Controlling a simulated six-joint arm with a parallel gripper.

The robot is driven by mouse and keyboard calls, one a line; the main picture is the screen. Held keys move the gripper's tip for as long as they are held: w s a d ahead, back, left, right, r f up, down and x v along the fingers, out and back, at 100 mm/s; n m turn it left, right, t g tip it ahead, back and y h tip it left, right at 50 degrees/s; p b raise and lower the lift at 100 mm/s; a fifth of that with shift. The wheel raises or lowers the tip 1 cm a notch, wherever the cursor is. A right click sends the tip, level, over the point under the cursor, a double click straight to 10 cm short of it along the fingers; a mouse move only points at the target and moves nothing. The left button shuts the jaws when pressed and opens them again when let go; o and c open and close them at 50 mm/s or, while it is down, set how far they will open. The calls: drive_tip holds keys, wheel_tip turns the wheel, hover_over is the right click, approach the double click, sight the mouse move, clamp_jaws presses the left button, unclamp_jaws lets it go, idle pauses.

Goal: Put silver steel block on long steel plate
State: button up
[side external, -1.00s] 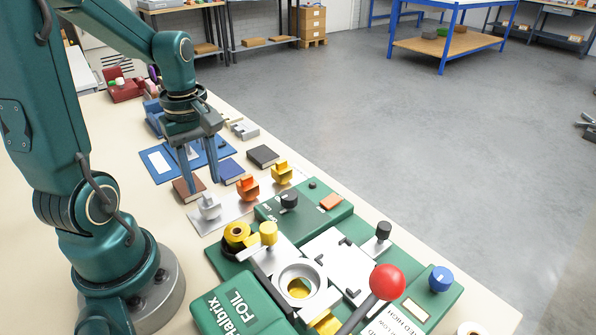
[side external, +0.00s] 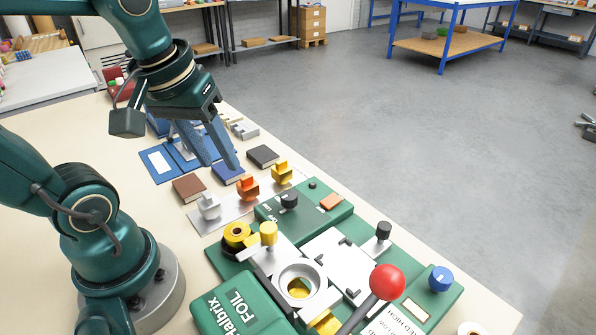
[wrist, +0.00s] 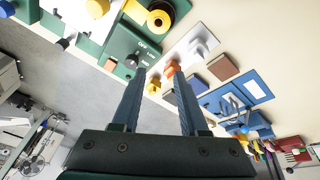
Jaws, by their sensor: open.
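The silver steel block (side external: 209,207) stands upright on the near left end of the long steel plate (side external: 232,208). It also shows in the wrist view (wrist: 200,48), on the plate (wrist: 182,54). An orange block (side external: 248,188) and a yellow block (side external: 282,173) stand in line with it towards the plate's far end.
A green foil machine (side external: 237,309) with a red-knobbed lever (side external: 388,282) stands in front of the plate. The bench's right edge drops to open floor.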

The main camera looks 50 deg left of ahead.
drive_tip(key=d+m, duration=0.1)
drive_tip(key=m, duration=0.1)
drive_tip(key=s+d+m+t, duration=0.1)
drive_tip(key=d+m, duration=0.1)
drive_tip(key=d+m+t, duration=0.1)
drive_tip(key=m, duration=0.1)
drive_tip(key=shift+s+d+f+m+h, duration=0.15)
drive_tip(key=shift+d+f+m+h, duration=0.05)
drive_tip(key=shift+f+m+h, duration=0.2)
